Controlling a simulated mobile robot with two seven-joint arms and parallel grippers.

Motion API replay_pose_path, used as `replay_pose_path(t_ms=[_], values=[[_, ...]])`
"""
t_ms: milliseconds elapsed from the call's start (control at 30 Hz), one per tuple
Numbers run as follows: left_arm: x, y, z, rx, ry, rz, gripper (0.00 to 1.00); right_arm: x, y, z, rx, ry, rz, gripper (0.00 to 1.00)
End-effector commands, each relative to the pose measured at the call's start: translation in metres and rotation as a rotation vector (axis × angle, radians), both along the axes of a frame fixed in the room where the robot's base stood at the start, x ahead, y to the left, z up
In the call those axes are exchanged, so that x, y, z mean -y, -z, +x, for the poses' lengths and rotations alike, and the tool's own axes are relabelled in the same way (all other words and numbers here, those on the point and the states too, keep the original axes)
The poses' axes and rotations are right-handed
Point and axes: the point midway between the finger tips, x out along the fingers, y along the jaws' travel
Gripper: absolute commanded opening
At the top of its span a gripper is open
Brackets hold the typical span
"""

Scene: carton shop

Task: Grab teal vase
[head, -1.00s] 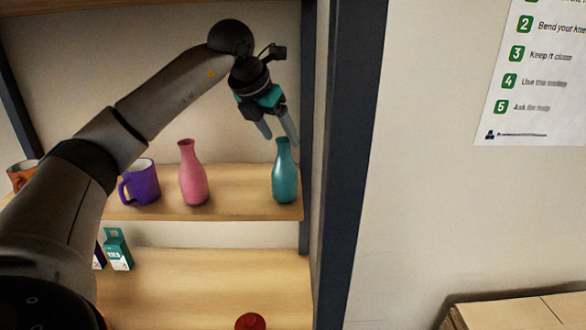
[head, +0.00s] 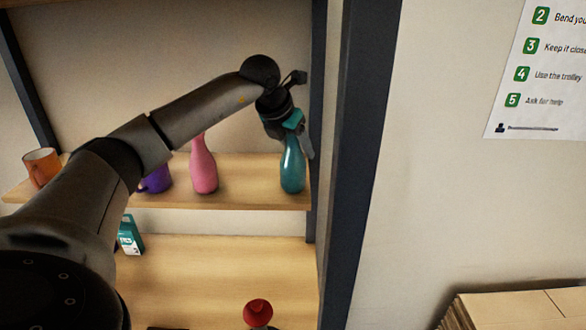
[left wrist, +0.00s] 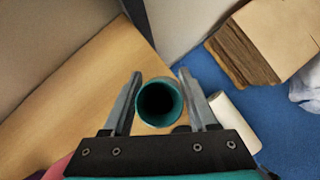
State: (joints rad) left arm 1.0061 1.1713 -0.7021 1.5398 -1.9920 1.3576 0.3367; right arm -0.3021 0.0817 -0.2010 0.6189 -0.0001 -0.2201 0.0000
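The teal vase (head: 292,170) stands upright on the upper shelf near its right end, beside the dark post. In the left wrist view the round mouth of the vase (left wrist: 159,101) shows from above. My left gripper (head: 300,147) is at the neck of the vase, coming down from above. Its two fingers (left wrist: 160,95) are open, one on each side of the vase's mouth, with gaps visible. The fingertips are partly hidden behind the vase neck in the head view. My right gripper is not in view.
A pink vase (head: 203,170) stands left of the teal one, then a purple mug (head: 156,181) and an orange mug (head: 42,167). The dark shelf post (head: 352,150) is close on the right. A red object (head: 258,311) is on the lower shelf.

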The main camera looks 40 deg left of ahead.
Motion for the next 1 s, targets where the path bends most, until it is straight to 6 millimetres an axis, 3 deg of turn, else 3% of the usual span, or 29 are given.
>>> replay_pose_path(t_ms=[67, 500, 1000], values=[[-0.0001, -0.0004, -0.0001, 0.0, 0.0, 0.0, 0.49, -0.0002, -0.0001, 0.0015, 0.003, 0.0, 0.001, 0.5], [-0.0002, -0.0009, -0.0001, 0.001, 0.0, 0.0, 0.0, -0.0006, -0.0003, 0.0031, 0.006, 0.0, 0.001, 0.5], [-0.0002, -0.0014, 0.0001, 0.002, -0.001, 0.0, 0.0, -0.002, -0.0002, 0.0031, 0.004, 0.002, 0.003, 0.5]])
